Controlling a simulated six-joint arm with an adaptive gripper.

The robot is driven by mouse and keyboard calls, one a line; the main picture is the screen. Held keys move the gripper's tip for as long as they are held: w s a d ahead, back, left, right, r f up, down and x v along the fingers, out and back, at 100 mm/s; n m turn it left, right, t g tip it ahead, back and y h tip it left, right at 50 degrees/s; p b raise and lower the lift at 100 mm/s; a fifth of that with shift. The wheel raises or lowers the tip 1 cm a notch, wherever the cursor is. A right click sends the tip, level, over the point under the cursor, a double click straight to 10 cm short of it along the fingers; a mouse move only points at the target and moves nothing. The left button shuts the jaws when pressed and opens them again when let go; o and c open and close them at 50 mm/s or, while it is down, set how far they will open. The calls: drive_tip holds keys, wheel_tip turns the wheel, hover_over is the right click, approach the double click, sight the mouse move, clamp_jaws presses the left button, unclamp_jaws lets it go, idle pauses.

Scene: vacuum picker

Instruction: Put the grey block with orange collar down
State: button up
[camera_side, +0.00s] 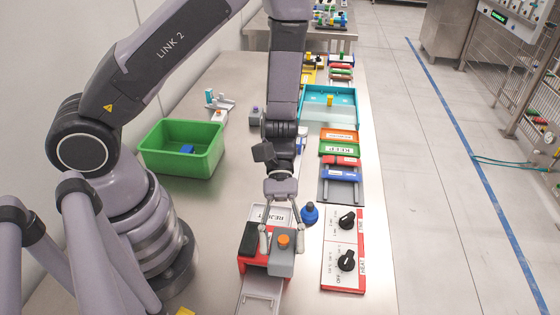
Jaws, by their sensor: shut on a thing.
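The grey block with orange collar (281,262) is between the fingers of my gripper (280,240), at the lower middle of the side view. My gripper is shut on it and points down. The orange collar shows on top of the block. The block is at the right side of a red and black fixture (252,247). I cannot tell whether its underside touches anything, as that is hidden.
A white tray marked REJECT (270,213) lies behind. A blue bottle-like piece (310,213) and a white panel with black knobs (343,262) stand to the right. A green bin (182,148) is at back left. A light grey slide (260,296) is in front.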

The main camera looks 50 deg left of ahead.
drive_tip(key=shift+w+d+f, duration=1.2)
drive_tip(key=shift+d+f, duration=0.25)
drive_tip(key=shift+f, duration=0.55)
drive_tip(key=shift+w+d+f, duration=1.25)
drive_tip(key=shift+d+f, duration=0.25)
drive_tip(key=shift+f, duration=0.5)
drive_tip(key=shift+w+d+f, duration=1.2)
drive_tip(key=shift+d+f, duration=0.25)
drive_tip(key=shift+f, duration=0.55)
drive_tip(key=shift+f, duration=0.3)
drive_tip(key=shift+f, duration=0.3)
drive_tip(key=o, duration=1.2)
drive_tip(key=shift+r, duration=0.1)
